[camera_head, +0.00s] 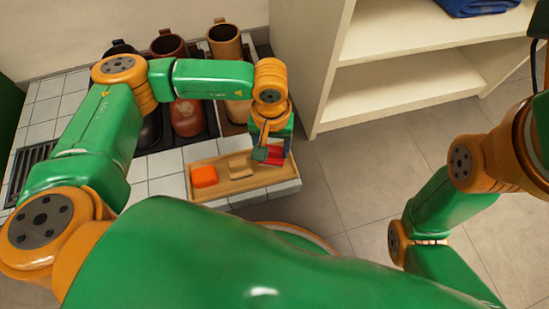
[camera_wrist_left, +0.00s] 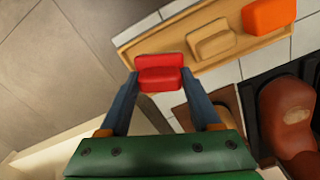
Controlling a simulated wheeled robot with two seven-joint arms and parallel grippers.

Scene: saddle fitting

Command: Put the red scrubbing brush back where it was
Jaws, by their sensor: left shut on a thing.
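The red scrubbing brush (camera_wrist_left: 159,70) sits between the fingertips of my left gripper (camera_wrist_left: 160,84) in the left wrist view. The gripper is shut on it. In the head view the left gripper (camera_head: 270,150) points down at the right end of a shallow wooden tray (camera_head: 237,193), and the red brush (camera_head: 277,154) shows partly behind the fingers. In the wrist view the brush overlaps the end of the tray (camera_wrist_left: 128,54). I cannot tell whether it touches the tray floor or is just above it. My right gripper is out of view.
A tan block-like brush (camera_head: 240,169) and an orange one (camera_head: 204,176) lie in the tray left of the red brush. A cream shelf (camera_head: 325,70) rises close to the right.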

